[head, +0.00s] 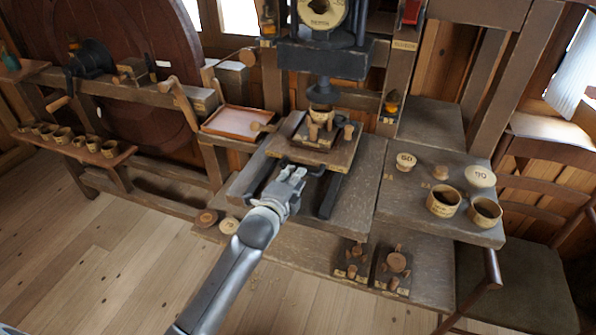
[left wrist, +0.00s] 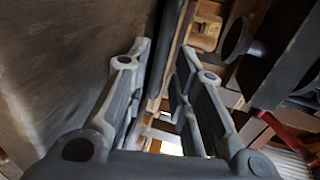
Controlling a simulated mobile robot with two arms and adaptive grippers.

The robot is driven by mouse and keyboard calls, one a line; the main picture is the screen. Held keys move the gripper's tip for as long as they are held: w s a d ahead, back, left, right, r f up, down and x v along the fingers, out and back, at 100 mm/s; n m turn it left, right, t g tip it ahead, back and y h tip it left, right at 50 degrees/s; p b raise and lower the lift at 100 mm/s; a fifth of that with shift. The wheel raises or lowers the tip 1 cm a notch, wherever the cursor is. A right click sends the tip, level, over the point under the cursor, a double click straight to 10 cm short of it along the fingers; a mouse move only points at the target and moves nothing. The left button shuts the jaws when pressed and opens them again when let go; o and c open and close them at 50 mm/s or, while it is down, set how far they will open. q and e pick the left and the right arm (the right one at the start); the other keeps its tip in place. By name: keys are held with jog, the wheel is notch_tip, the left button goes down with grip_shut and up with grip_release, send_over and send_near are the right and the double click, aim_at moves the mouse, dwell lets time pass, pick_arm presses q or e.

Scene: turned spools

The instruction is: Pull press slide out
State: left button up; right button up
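The press slide (head: 330,153) is a wooden board on dark rails under the press head (head: 325,62). A turned piece and several small pegs stand on it. A dark handle (head: 287,160) shows at its front left edge. My left gripper (head: 291,172) is at that front edge, by the handle. In the left wrist view the left gripper's fingers (left wrist: 168,62) are apart, with the slide's wooden edge (left wrist: 157,82) and a dark bar showing in the gap. I cannot tell whether the fingers touch the handle. My right gripper is not in view.
A side table (head: 440,215) at right holds two cups and several knobs. Two small dark fixtures (head: 393,268) stand on the low platform (head: 300,250) in front. A reddish tray (head: 238,123) is left of the press. A chair (head: 525,270) stands at far right. The floor at front left is clear.

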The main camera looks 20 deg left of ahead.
pick_arm(q)
jog(key=shift+x, duration=1.8)
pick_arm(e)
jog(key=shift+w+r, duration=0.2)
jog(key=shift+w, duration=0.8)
pick_arm(q)
grip_shut()
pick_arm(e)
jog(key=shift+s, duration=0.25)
